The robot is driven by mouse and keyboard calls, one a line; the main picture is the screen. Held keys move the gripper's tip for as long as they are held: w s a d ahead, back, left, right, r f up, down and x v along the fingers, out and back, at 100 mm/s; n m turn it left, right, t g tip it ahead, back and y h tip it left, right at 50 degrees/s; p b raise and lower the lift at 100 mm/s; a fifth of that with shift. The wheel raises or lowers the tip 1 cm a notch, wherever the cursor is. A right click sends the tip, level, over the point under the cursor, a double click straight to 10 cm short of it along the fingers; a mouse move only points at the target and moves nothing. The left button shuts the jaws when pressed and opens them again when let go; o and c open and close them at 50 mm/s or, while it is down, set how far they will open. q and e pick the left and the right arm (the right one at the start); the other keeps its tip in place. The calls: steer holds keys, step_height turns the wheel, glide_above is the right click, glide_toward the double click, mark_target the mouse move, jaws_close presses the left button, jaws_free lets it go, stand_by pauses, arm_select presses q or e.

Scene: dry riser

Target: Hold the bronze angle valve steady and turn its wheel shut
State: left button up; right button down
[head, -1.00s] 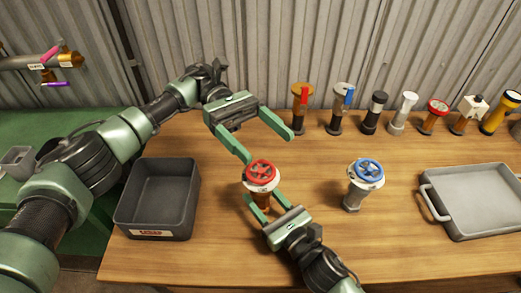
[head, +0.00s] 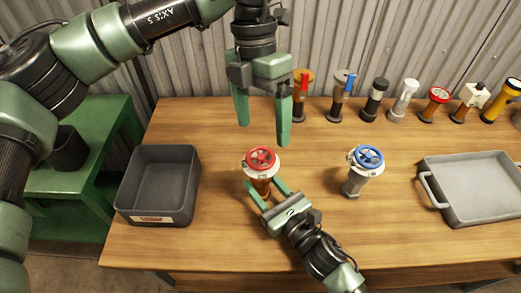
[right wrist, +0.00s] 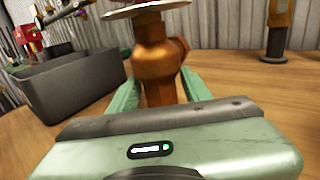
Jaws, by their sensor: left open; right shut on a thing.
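The bronze angle valve (head: 261,185) stands upright on the wooden table, with a red wheel (head: 262,159) over a white disc on top. My right gripper (head: 267,190) is shut on the valve's body from the front, below the wheel. In the right wrist view the bronze body (right wrist: 158,65) sits between the green fingers; the wheel is cut off at the top. My left gripper (head: 263,134) is open and empty, fingers pointing down, above and just behind the red wheel. It does not appear to touch the wheel.
A second valve with a blue wheel (head: 367,158) stands to the right. A dark grey bin (head: 160,215) is at left and a grey tray (head: 480,215) at right. Several valves and torch-like items, including a black-topped one (head: 375,105), line the back edge.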

mark_target(260, 157)
arm_select(q)
steer(key=f+n+t, duration=0.1)
steer(key=f, duration=0.2)
steer(key=w+f+n, duration=0.1)
steer(key=f, duration=0.3)
steer(key=f+n+t, duration=0.1)
steer(key=f, duration=0.2)
steer(key=shift+w+a+f+n+t+y, duration=0.15)
steer(key=shift+f+n+t+y, duration=0.15)
steer(key=shift+y, duration=0.1)
steer(key=shift+r, duration=0.1)
steer(key=c, duration=1.4)
steer(key=shift+o, duration=0.2)
